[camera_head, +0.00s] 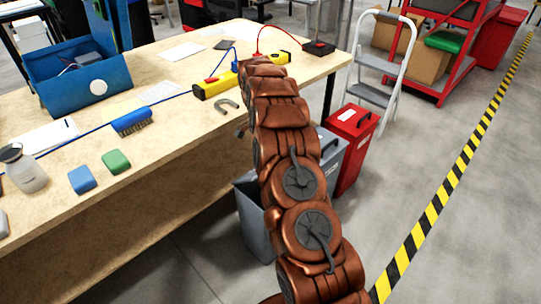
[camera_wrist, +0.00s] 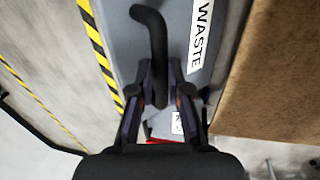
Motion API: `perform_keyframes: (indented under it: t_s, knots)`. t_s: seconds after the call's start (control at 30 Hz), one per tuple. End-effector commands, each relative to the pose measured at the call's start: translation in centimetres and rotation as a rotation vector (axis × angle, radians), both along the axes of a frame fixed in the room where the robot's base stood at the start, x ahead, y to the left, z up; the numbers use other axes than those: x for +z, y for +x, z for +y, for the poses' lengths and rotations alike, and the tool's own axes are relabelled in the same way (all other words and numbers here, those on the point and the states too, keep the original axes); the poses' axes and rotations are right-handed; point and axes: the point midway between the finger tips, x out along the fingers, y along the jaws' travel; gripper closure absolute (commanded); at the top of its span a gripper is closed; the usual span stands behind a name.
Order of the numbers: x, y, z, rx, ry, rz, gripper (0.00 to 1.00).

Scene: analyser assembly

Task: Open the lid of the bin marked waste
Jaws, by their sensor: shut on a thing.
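In the wrist view, a grey lid (camera_wrist: 128,38) carries a white label reading WASTE (camera_wrist: 201,30). A black curved handle (camera_wrist: 157,40) rises from it. My gripper (camera_wrist: 161,83) is closed around the handle, with a finger on each side. In the head view, my copper arm hides the gripper, the handle and the lid. The nearest grey bin (camera_head: 256,232), probably the waste bin, shows left of my arm. Its top looks dark, but how far its lid is open cannot be told.
A second grey bin (camera_head: 330,158) and a red bin (camera_head: 350,150) stand beyond, partly behind my arm. The wooden table (camera_head: 185,145) borders the bins on the left. A step ladder (camera_head: 375,94) stands behind. Floor is clear toward the yellow-black tape (camera_head: 433,212).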

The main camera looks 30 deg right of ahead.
Motion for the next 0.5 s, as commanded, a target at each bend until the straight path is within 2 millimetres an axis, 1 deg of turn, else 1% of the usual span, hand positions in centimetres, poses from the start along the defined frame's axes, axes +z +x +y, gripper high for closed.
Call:
perform_keyframes:
  t_s: [0.03,0.2,0.5]
  knots:
    - [-0.3,0.5,0.4,0.005,0.004,-0.003,1.0]
    - [0.0,1.4,0.8,0.005,0.005,0.0,1.0]
    - [0.2,2.2,1.3,0.01,0.005,0.003,1.0]
